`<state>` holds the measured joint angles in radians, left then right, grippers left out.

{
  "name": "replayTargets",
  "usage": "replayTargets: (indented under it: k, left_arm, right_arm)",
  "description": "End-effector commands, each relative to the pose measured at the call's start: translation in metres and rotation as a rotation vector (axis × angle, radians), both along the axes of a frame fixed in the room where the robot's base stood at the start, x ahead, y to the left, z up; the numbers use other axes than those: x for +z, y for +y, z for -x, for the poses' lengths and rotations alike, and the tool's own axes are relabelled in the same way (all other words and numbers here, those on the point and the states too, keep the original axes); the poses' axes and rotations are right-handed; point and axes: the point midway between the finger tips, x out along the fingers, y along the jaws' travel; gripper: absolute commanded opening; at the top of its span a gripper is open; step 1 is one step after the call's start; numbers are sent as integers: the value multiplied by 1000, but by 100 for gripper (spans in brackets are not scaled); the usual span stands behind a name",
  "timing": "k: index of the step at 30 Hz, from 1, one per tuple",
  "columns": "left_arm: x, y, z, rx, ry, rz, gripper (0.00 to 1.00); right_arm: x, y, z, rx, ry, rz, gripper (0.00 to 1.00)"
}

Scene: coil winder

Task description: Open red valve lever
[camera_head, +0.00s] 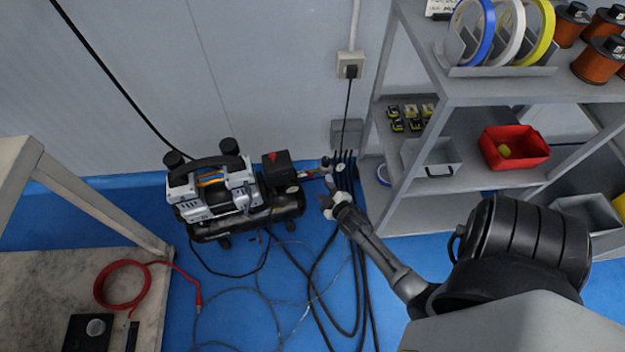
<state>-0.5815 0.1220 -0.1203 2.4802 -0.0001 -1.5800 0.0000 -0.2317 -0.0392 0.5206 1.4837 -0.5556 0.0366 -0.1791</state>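An air compressor (215,190) with a black tank stands on the blue floor by the wall. At its right end is a small outlet fitting with a gauge (340,165). A small reddish part, which looks like the red valve lever (311,173), sits on this fitting, left of the gauge; its exact angle is too small to tell. My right gripper (325,198) is just below and right of the lever. Its fingers look spread and empty, with a visible gap to the lever. My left gripper is out of view.
Black hoses (360,290) hang and lie on the floor under my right arm. A grey shelf (440,215) with tape rolls, wire spools and a red bin (513,147) stands at right. A worktable (40,285) with a red hose (120,302) is at left.

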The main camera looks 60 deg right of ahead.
Motion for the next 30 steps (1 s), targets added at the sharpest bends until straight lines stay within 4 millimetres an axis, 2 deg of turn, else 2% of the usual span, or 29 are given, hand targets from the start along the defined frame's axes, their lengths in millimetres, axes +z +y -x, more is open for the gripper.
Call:
replayTargets:
  k: [1, 3, 13, 21, 30]
  left_arm:
    - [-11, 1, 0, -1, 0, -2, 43]
    - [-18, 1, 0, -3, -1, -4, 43]
    - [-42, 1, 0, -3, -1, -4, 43]
    - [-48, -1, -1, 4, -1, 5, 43]
    - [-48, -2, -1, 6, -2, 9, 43]
  right_arm:
    - [-7, -6, -9, 1, -1, 3, 39]
    - [-11, -12, -20, 2, -2, 3, 39]
    - [-22, -34, -60, 0, -2, 0, 39]
    - [-25, -41, -73, -1, -1, -2, 39]
    - [-24, -42, -73, -1, 0, -2, 39]
